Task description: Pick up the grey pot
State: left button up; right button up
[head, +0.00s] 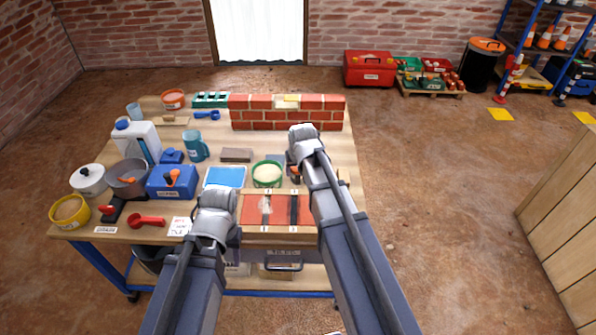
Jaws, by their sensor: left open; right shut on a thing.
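The grey pot (128,178) stands on the left part of the workbench, with something orange inside it. A white lidded pot (88,180) is just left of it, and a blue box (171,182) is close on its right. My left gripper (214,200) is over the front of the bench, to the right of the grey pot and apart from it. It is open; its fingertips are mostly hidden by the wrist. My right gripper (296,172) is right of the green-rimmed bowl (267,174), shut on a small dark and orange thing mostly hidden by the arm.
A yellow tub (70,211), a red scoop (147,220) and a white jug (136,141) surround the pot. A teal mug (195,146) and blue tray (225,177) lie further right. A brick wall (288,113) stands at the back.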

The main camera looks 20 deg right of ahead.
notch_tip(320, 180, up, 9)
jog(key=p, duration=0.8)
pick_arm(q)
notch_tip(320, 180, up, 9)
jog(key=shift+f, duration=0.15)
pick_arm(e)
jog(key=shift+f, duration=0.1)
